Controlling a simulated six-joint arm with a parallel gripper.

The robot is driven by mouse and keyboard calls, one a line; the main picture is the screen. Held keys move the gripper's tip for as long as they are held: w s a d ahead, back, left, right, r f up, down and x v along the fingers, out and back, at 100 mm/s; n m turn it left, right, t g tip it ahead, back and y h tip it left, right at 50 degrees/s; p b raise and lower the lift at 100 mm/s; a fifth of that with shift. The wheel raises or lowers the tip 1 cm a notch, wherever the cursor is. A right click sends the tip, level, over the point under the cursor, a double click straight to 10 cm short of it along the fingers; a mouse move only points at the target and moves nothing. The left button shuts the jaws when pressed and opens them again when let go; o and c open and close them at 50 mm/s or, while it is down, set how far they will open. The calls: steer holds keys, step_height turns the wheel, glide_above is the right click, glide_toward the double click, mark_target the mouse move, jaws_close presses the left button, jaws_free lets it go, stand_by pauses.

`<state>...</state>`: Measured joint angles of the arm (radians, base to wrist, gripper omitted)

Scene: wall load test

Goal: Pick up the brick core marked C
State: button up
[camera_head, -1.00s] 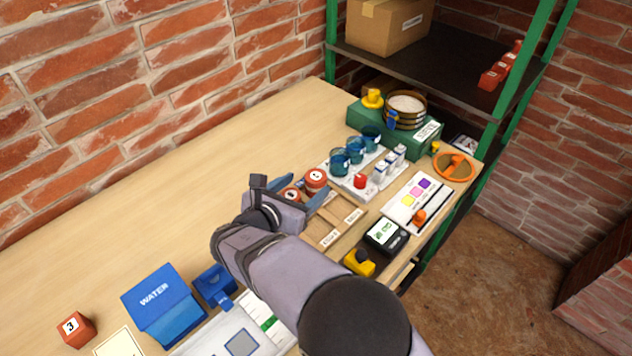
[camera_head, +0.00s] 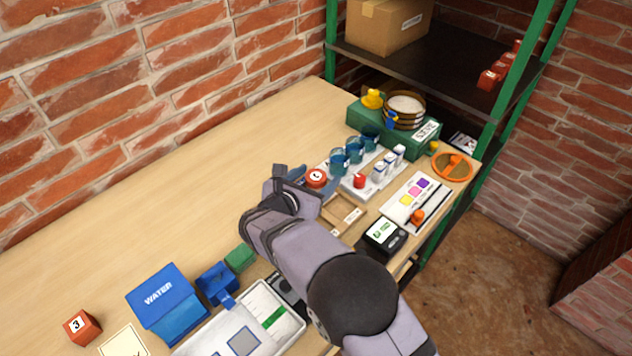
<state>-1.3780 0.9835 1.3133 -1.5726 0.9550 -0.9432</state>
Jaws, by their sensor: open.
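The brick core marked C (camera_head: 316,177) is a short red cylinder with a white top and a dark letter. It stands upright near the back end of the wooden tray (camera_head: 343,212). My gripper (camera_head: 309,185) is open, its blue-grey fingers just left of and close to core C. Whether core C lies between the fingers, or touches them, I cannot tell. My wrist and arm hide the left part of the tray and anything standing there.
A white rack with blue cups (camera_head: 340,162) and small bottles stands right of core C. A black meter (camera_head: 384,236) and a colour card (camera_head: 413,203) lie along the right table edge. A blue WATER box (camera_head: 166,303) is at front left. The table's left middle is clear.

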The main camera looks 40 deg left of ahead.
mark_target(315, 176)
steer(key=c, duration=1.3)
steer(key=shift+c, duration=0.2)
steer(key=shift+r, duration=0.15)
step_height(315, 176, up, 10)
steer(key=shift+f+b, duration=0.1)
steer(key=shift+b, duration=0.3)
